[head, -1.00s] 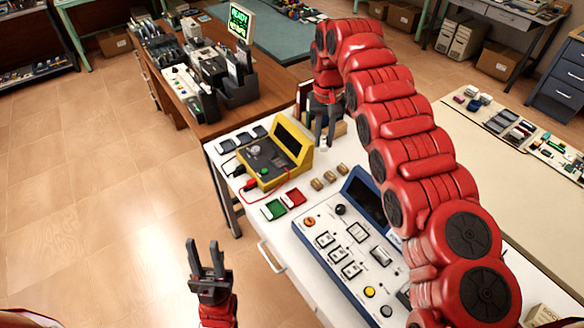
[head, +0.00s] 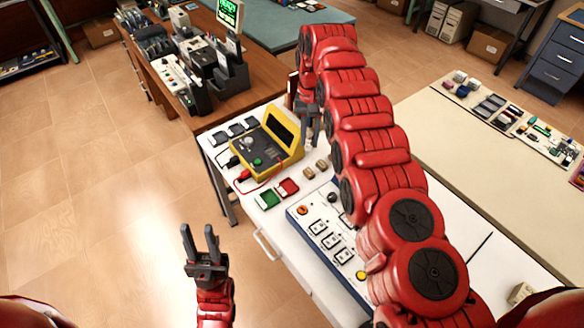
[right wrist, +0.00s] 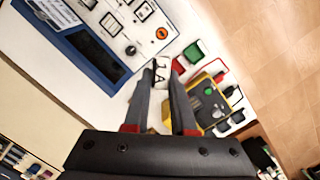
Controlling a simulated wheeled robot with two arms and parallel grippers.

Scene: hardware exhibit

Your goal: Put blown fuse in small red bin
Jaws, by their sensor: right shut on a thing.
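The small red bin (head: 288,187) sits on the white bench beside the green bin (head: 267,199), in front of the yellow tester (head: 266,150). My right gripper (head: 308,130) is over the bench right of the tester. My left gripper (head: 201,240) is open and empty, away from the bench over the floor.
Small tan blocks (head: 309,173) stand between the tester and the blue-framed control panel (head: 320,240). Dark square pads (head: 237,129) lie behind the tester's left side. My right arm hides part of the bench.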

